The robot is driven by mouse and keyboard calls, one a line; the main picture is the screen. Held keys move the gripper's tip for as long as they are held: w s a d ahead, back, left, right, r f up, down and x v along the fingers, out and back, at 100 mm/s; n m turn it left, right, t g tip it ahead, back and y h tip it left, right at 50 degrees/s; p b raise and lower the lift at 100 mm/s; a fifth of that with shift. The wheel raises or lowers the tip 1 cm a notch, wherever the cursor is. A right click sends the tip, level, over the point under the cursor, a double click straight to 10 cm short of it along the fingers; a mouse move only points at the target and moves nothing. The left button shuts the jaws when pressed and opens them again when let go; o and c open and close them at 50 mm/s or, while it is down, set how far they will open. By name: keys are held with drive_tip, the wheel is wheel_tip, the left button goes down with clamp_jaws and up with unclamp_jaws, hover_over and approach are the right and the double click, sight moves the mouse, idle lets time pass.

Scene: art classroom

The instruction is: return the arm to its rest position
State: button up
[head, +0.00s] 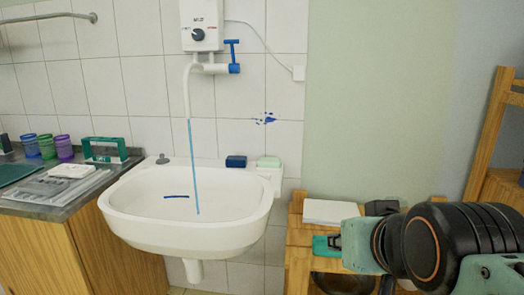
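My arm comes in from the lower right of the head view, with thick black joints and pale green links. Its end, my gripper (332,243), points left, low over the wooden stand beside the sink. The gripper is small and seen from the side, partly hidden by my own arm links. I cannot tell whether its fingers are open or shut, and I see no object clearly held in it.
A white sink (190,240) stands left of the gripper, under a water heater (202,25) with a blue-handled tap (234,58). A thin blue stream falls into the basin. The wooden stand (297,237) bears a white block (330,212). A cluttered counter (60,210) is at left; a wooden easel-like frame (487,130) at right.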

drive_tip(key=shift+s+d, duration=0.4)
drive_tip(key=s+a+f+g, duration=0.1)
drive_tip(key=s+f+g, duration=0.3)
drive_tip(key=s+f, duration=0.4)
wheel_tip(320, 180, up, 34)
drive_tip(key=p, duration=3.5)
drive_tip(key=shift+w+a+r+g, duration=0.2)
drive_tip(key=shift+w+g, duration=0.1)
drive_tip(key=shift+w, duration=0.15)
